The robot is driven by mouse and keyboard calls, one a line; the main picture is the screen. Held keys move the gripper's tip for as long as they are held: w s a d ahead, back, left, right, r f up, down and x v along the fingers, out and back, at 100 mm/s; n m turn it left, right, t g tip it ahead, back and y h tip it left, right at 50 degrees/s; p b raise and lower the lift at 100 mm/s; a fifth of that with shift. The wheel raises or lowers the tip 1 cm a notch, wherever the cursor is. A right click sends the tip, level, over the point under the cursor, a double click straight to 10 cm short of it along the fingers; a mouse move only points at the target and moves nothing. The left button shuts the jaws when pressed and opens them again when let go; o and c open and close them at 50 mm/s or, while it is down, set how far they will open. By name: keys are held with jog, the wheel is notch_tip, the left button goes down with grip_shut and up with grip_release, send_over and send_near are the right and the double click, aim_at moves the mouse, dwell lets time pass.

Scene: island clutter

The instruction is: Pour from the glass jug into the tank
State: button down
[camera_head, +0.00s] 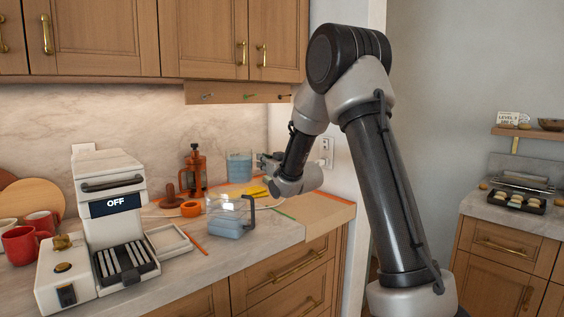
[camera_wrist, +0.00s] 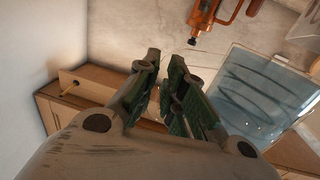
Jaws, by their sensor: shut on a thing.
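The glass jug (camera_head: 239,166), clear with bluish liquid, is at the back of the counter, just left of my gripper (camera_head: 264,160). It looks upright; I cannot tell whether its base touches the counter. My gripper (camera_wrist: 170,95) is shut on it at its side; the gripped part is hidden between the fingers. The jug fills the right of the wrist view (camera_wrist: 262,95), tilted in that picture. The tank (camera_head: 226,218), a clear box with a dark handle and blue liquid low inside, stands on the counter nearer the front, below and left of my gripper.
A white machine (camera_head: 112,205) reading OFF stands left of the tank, with red mugs (camera_head: 20,245) beyond. A copper press (camera_head: 194,168), an orange ring (camera_head: 190,209) and yellow items (camera_head: 257,192) lie around. An orange pencil (camera_head: 194,243) lies near the tank. The counter's right front is clear.

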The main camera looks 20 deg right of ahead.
aim_at(264, 152)
jog(key=shift+a+n+y, duration=0.4)
jog(key=shift+a, duration=0.25)
jog(key=shift+w+d+r+n, duration=0.1)
jog(key=shift+d+r+n, duration=0.1)
jog(key=shift+r+n, duration=0.55)
jog(key=shift+d+r+n, duration=0.2)
jog(key=shift+r+n, duration=0.35)
jog(key=shift+r, duration=0.25)
jog(key=shift+r+n, duration=0.2)
jog(key=shift+n, duration=0.2)
jog(key=shift+r+n, duration=0.8)
jog(key=shift+r, duration=0.05)
jog(key=shift+a+r+n, duration=0.15)
jog(key=shift+r+n, duration=0.45)
jog(key=shift+n, duration=0.2)
